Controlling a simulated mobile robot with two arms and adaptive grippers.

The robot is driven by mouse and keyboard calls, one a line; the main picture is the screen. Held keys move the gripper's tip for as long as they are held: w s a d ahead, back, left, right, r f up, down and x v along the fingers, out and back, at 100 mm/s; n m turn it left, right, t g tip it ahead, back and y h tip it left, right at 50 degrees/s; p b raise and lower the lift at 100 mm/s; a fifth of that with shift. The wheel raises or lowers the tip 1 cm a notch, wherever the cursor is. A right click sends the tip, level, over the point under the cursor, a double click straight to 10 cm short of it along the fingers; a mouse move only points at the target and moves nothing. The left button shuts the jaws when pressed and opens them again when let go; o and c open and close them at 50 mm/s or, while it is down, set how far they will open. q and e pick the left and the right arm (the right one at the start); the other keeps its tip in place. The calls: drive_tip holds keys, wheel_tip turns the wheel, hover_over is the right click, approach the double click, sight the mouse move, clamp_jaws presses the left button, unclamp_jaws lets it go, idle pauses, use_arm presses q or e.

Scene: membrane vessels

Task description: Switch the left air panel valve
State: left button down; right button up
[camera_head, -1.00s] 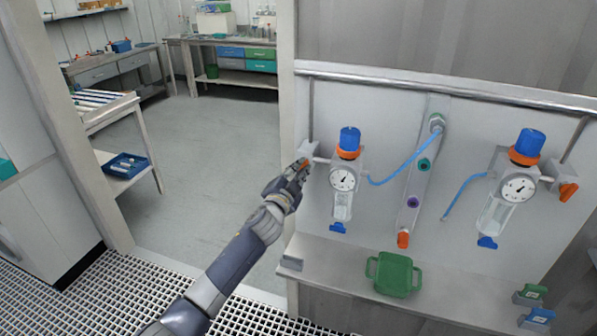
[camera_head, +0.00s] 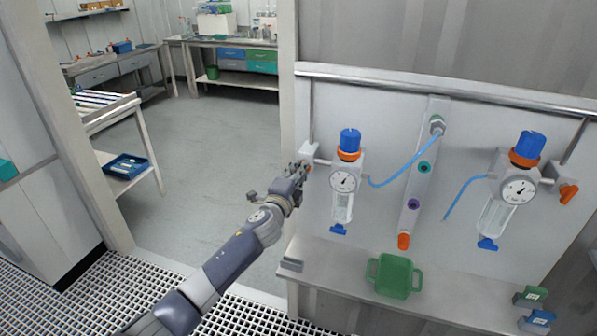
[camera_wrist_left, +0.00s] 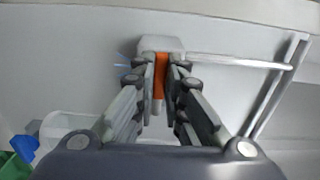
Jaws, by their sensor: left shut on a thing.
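The left air panel valve has a grey block (camera_head: 309,150) on the panel's left side, joined to the left regulator (camera_head: 345,180) with its round gauge and blue knob. My left gripper (camera_head: 301,168) is at this valve. In the left wrist view the orange valve handle (camera_wrist_left: 158,82) stands between the two fingers of my left gripper (camera_wrist_left: 161,84), which are shut on it. The grey block also shows behind the fingertips in the wrist view (camera_wrist_left: 161,44). In the head view the fingers hide most of the handle. My right gripper is not in view.
A right regulator (camera_head: 507,190) with an orange-handled valve (camera_head: 568,193) hangs on the same panel. Blue hoses and a central port strip (camera_head: 422,165) lie between. A green container (camera_head: 394,275) stands on the bench (camera_head: 340,262) below. Open floor lies left of the panel.

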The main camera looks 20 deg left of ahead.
use_arm(q)
drive_tip(key=shift+f, duration=0.1)
idle(0.5)
drive_tip(key=c, duration=1.7)
unclamp_jaws()
drive_tip(key=shift+o, duration=0.2)
drive_tip(key=shift+s, duration=0.1)
drive_tip(key=s, duration=1.2)
drive_tip(key=shift+a, duration=0.25)
drive_tip(key=shift+w, duration=0.1)
